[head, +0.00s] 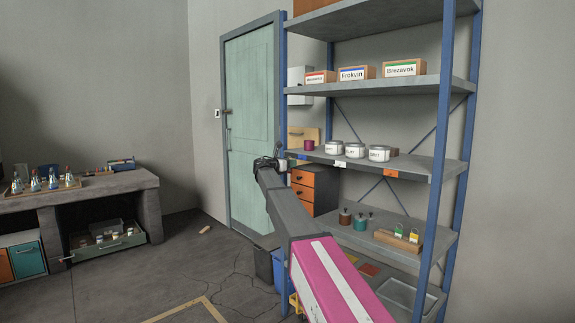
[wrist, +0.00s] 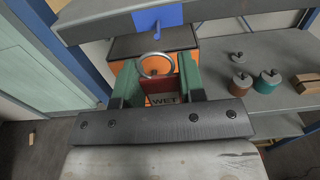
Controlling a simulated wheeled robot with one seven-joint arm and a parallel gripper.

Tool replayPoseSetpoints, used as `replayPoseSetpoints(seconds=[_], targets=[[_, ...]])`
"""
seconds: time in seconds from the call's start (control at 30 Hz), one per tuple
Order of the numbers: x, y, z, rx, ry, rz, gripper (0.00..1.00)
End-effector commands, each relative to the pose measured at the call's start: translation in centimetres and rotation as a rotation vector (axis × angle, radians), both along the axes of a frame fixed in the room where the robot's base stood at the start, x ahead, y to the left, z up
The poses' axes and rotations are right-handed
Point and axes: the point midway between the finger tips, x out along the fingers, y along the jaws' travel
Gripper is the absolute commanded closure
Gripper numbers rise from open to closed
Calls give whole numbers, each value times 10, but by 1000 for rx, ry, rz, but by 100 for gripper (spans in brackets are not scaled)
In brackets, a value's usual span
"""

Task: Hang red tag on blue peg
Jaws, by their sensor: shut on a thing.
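A red tag (wrist: 158,87) with a metal ring (wrist: 156,65) on top is in the wrist view. Lettering reading "WET" shows low on it. My gripper (wrist: 155,84) is shut on the tag, with a green finger on each side. The blue peg (wrist: 157,31) stands on a blue plate (wrist: 146,18) on the shelf edge. In the picture the ring is below the peg and apart from it. In the head view my gripper (head: 268,163) is near the shelf's left post. I cannot make out the tag or the peg there.
An orange drawer cabinet (head: 303,187) stands behind my gripper. White tins (head: 355,151) stand on the middle shelf. Jars (head: 360,222) and a wooden block with padlocks (head: 398,240) are on the shelf below. The door (head: 250,125) is to the left, with open floor before it.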

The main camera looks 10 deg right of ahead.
Motion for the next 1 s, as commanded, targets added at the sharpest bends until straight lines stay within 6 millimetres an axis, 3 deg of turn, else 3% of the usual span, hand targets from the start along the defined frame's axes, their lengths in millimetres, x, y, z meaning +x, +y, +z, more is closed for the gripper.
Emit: replayPoseSetpoints(seconds=[1.0], targets=[[31, -42, -4, 0, 0, -1, 85]])
